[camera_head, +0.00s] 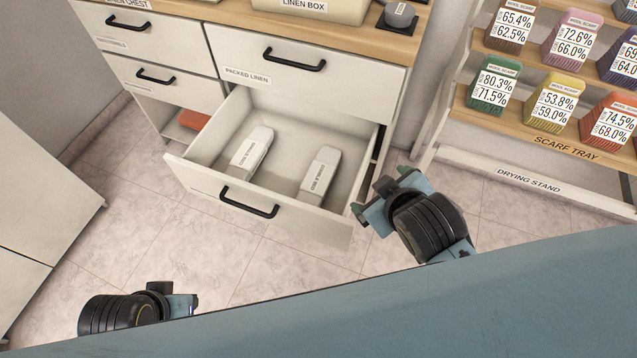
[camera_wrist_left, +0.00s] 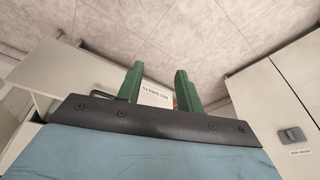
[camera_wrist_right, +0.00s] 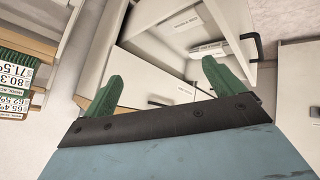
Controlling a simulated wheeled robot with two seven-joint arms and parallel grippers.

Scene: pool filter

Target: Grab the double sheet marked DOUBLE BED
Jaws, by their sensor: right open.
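Two white packed sheets lie side by side in an open drawer (camera_head: 205,180): a left sheet (camera_head: 251,150) and a right sheet (camera_head: 321,174). Each has dark lettering on its side, too small to read surely, so I cannot tell which is marked DOUBLE BED. My right gripper (camera_head: 374,192) is open and empty, just outside the drawer's right front corner; its green fingers stand apart in the right wrist view (camera_wrist_right: 160,82). One sheet (camera_wrist_right: 208,49) partly shows there. My left gripper (camera_head: 194,305) is open and empty, low at left, away from the drawer; its fingers show in the left wrist view (camera_wrist_left: 159,88).
The drawer front has a black handle (camera_head: 249,201). A closed drawer labelled PACKED LINEN (camera_head: 300,72) sits above it. At right stands a drying stand (camera_head: 520,182) with several coloured blocks. A white cabinet (camera_head: 40,210) stands at left. The tiled floor before the drawer is clear.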

